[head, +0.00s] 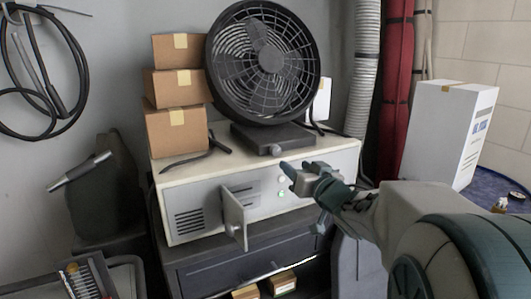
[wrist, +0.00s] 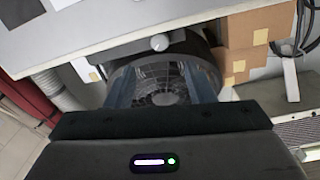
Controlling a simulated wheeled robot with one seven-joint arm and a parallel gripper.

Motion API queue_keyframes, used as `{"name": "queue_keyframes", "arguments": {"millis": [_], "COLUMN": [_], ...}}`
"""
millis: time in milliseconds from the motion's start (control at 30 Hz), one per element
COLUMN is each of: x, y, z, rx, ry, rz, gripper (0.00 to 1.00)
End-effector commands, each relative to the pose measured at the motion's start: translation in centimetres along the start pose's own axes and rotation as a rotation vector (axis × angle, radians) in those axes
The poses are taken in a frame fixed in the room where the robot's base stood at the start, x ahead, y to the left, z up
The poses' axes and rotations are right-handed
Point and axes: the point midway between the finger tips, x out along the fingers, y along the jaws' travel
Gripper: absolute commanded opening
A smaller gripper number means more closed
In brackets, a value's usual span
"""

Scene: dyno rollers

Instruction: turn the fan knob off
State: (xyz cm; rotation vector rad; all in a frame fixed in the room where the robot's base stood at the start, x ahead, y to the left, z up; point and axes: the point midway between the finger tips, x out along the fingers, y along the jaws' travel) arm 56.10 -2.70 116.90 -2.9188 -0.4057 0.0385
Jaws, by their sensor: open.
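A black round fan (head: 265,62) stands on top of a cream cabinet (head: 330,157). A small grey knob (head: 276,150) sits at the front of the fan's dark base (head: 262,137). My gripper (head: 300,169) is just right of the knob and slightly lower in the head view, apart from it. In the wrist view, which looks upside down, the knob (wrist: 159,43) shows beyond my two spread, empty fingers (wrist: 161,78), near the middle. The fan grille (wrist: 160,85) shows between the fingers. The knob's exact setting cannot be read.
Stacked cardboard boxes (head: 178,90) stand left of the fan. A small cabinet door (head: 234,217) hangs open at the front. A white box (head: 447,130) stands at the right. A black cable (head: 195,156) lies on the cabinet top.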

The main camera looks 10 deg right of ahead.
Motion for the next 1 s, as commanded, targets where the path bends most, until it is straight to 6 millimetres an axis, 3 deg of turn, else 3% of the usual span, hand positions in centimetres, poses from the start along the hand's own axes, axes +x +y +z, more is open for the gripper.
{"name": "queue_keyframes", "arguments": {"millis": [300,500,700,1000], "x": [6.0,8.6,9.7,9.8], "y": [0.1,0.0,0.0,0.0], "z": [0.1,0.0,0.0,0.0], "rx": [0.002,0.000,0.000,-0.001], "ry": [-0.001,0.000,-0.001,-0.001], "rz": [0.000,0.000,0.002,0.002], "gripper": [0.49,0.49,0.49,0.46]}}
